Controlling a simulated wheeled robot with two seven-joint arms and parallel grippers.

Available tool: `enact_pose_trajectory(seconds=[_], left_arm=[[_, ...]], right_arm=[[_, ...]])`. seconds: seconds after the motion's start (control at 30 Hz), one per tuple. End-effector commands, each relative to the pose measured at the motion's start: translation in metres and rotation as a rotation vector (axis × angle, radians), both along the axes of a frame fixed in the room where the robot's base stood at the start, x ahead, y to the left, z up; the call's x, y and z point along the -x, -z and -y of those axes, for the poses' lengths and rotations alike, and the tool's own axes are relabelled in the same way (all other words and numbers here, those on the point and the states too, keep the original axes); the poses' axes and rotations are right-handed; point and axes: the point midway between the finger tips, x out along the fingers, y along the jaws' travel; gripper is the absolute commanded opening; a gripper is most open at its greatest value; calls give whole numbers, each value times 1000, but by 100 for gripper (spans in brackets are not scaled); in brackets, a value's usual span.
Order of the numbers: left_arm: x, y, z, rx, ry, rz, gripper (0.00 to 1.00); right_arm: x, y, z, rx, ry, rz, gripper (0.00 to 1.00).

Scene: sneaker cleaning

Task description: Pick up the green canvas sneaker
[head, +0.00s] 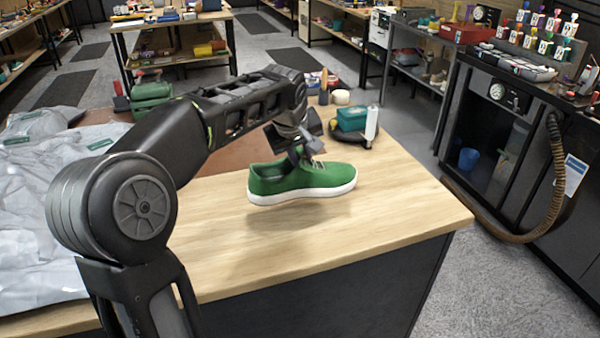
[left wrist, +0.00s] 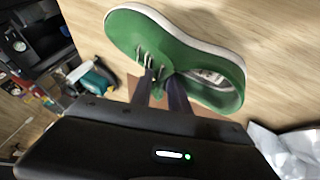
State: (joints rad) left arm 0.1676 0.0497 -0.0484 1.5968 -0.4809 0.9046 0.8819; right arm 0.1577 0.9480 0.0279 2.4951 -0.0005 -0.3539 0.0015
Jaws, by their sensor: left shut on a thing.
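The green canvas sneaker (head: 290,180) has a white sole and pale laces. My left gripper (head: 308,155) comes down from above and is shut on the sneaker's upper near the laces. In the left wrist view the two dark fingers (left wrist: 163,88) pinch the sneaker (left wrist: 142,32) between its laces and its opening. The right gripper is in neither view.
A teal box (head: 351,118) and a white bottle (head: 371,124) stand behind the sneaker on the bench. Grey plastic sheeting (head: 40,225) covers the bench's left part. A dark cabinet with a brown hose (head: 553,180) stands across the aisle. The bench's front right is clear.

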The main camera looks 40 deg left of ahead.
Motion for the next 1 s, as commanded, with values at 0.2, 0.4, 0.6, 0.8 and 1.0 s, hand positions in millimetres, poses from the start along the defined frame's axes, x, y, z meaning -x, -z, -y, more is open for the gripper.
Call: enact_pose_trajectory(seconds=[0.2, 0.4, 0.6, 0.8, 1.0], left_arm=[[0, -15, 0, -1, 2, 2, 0], [0, -15, 0, 0, 1, 2, 0], [0, -15, 0, 0, 1, 2, 0], [0, -15, 0, 0, 1, 2, 0], [0, -15, 0, 0, 1, 2, 0]], right_arm=[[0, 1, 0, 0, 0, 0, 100], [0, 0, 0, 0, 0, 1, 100], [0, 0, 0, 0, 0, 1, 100], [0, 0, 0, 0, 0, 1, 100], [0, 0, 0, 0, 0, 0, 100]])
